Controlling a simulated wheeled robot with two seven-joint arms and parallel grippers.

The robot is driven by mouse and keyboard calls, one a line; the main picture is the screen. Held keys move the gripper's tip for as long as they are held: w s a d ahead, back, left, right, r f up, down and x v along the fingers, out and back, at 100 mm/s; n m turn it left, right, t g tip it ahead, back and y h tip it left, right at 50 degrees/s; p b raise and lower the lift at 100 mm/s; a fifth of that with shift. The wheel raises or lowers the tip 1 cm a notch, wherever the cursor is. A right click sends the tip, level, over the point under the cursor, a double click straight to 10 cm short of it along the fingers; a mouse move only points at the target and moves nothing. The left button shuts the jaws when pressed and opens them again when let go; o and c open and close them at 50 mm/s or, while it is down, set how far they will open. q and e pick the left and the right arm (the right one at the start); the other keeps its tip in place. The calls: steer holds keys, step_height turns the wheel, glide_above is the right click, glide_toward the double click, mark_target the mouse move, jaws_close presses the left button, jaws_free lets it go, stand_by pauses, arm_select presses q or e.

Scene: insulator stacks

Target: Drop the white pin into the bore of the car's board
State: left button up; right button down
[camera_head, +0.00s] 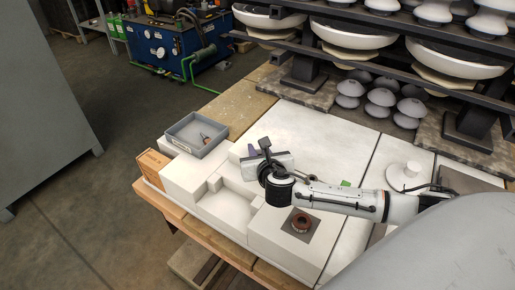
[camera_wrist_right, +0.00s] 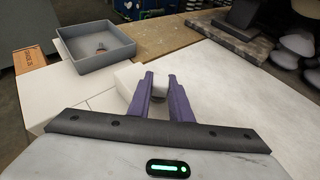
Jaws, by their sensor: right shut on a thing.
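My right gripper (camera_head: 252,150) is over the white stepped blocks on the table, its arm coming in from the right. In the right wrist view its purple fingers (camera_wrist_right: 160,84) are shut on a small whitish piece, the white pin (camera_wrist_right: 160,87). The pin's lower part is dark or shaded, and in the head view the pin is hidden. I cannot make out a car's board or its bore for sure. My left gripper is out of view.
A grey tray (camera_head: 172,132) with a small item inside stands left of the gripper; it also shows in the wrist view (camera_wrist_right: 62,51). An orange-brown box (camera_head: 152,169) is at the left edge. A rack with insulators (camera_head: 345,36) stands behind. The white tabletop (camera_head: 318,127) is mostly clear.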

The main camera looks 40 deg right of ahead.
steer(key=shift+f, duration=0.2)
steer(key=c, duration=1.5)
jaws_free()
steer(key=shift+r, duration=0.1)
steer(key=shift+c, duration=0.2)
steer(key=v, duration=1)
steer(key=shift+p, duration=0.35)
steer(key=shift+s+a, duration=0.15)
